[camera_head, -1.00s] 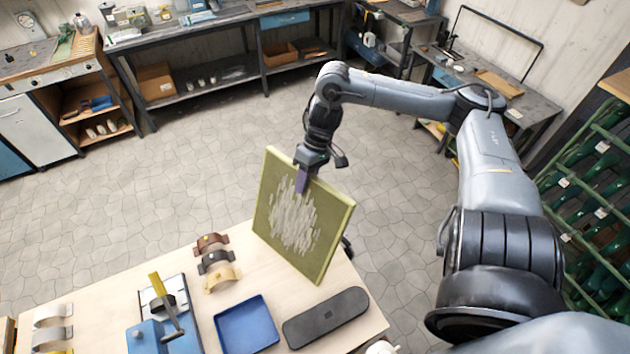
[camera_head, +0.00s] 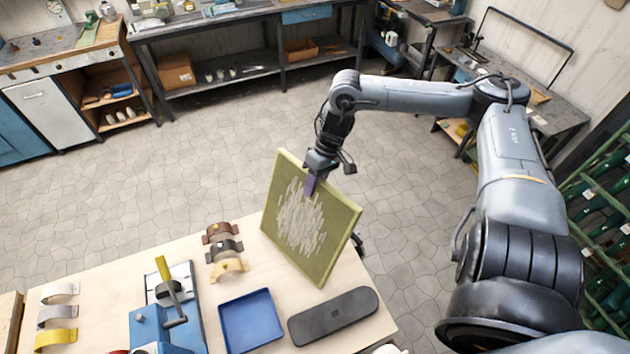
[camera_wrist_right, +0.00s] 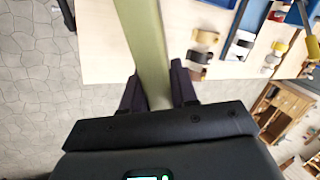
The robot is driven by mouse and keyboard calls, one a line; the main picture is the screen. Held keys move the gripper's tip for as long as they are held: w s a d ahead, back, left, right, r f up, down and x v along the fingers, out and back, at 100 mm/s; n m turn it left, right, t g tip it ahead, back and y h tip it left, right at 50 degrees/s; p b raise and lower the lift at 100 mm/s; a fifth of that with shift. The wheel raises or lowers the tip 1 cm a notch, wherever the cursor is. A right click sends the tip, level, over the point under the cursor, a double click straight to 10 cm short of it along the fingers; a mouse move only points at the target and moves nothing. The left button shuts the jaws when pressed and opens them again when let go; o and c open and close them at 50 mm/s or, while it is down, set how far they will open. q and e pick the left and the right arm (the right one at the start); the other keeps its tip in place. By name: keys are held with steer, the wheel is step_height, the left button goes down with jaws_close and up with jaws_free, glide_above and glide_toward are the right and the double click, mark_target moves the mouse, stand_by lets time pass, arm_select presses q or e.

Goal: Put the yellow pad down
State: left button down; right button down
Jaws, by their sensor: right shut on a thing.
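The yellow pad (camera_head: 318,230) is a square olive-yellow slab with a pale streaked patch on its face. It stands on edge, tilted, at the far right part of the wooden table (camera_head: 120,275). My right gripper (camera_head: 311,184) is shut on its upper edge. In the right wrist view the pad (camera_wrist_right: 146,45) runs edge-on between the two fingers (camera_wrist_right: 158,88). Its lowest corner is close to the table top; I cannot tell whether it touches. My left gripper is not in view.
A blue tray (camera_head: 251,322) and a dark oblong case (camera_head: 333,316) lie in front of the pad. Curved straps (camera_head: 225,250) sit to its left. A blue press with a yellow handle (camera_head: 167,300) stands further left. Green racks (camera_head: 598,215) are at right.

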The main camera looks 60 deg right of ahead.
steer(key=shift+w, duration=0.15)
steer(key=shift+f, duration=0.1)
steer(key=c, duration=1.2)
jaws_free()
steer(key=shift+f, duration=0.2)
steer(key=shift+c, duration=0.2)
steer(key=o, duration=0.4)
steer(key=shift+d, duration=0.1)
steer(key=shift+r, duration=0.1)
